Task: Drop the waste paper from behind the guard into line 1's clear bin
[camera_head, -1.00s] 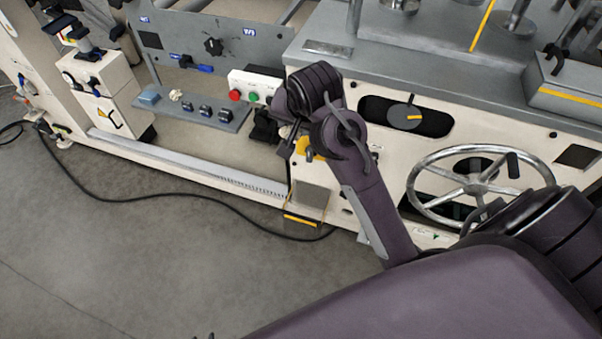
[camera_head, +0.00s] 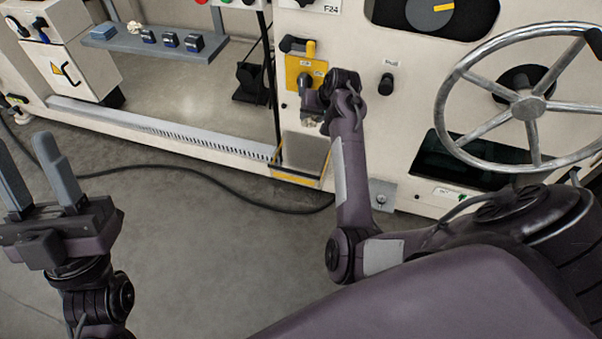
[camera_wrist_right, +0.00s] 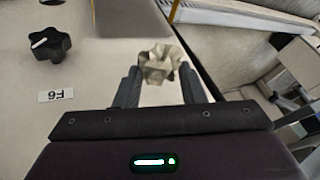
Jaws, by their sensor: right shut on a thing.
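My right gripper (camera_head: 318,108) is shut on a crumpled pale waste paper (camera_wrist_right: 160,64), which sits between the fingertips in the right wrist view. In the head view this gripper is in front of the cream machine face, just below a yellow switch plate (camera_head: 296,76). The paper shows there only as a small pale patch (camera_head: 308,122). A clear bin (camera_head: 303,152) with yellow edging stands directly below the gripper, against the machine base. I cannot read a line number on it. My left gripper (camera_head: 28,155) is open and empty above the floor at the left.
A large handwheel (camera_head: 529,108) projects at the right. A shelf (camera_head: 155,46) at the upper left carries several small dark blocks and another crumpled pale piece (camera_head: 134,27). A black cable (camera_head: 215,184) lies along the floor. The floor in front is otherwise clear.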

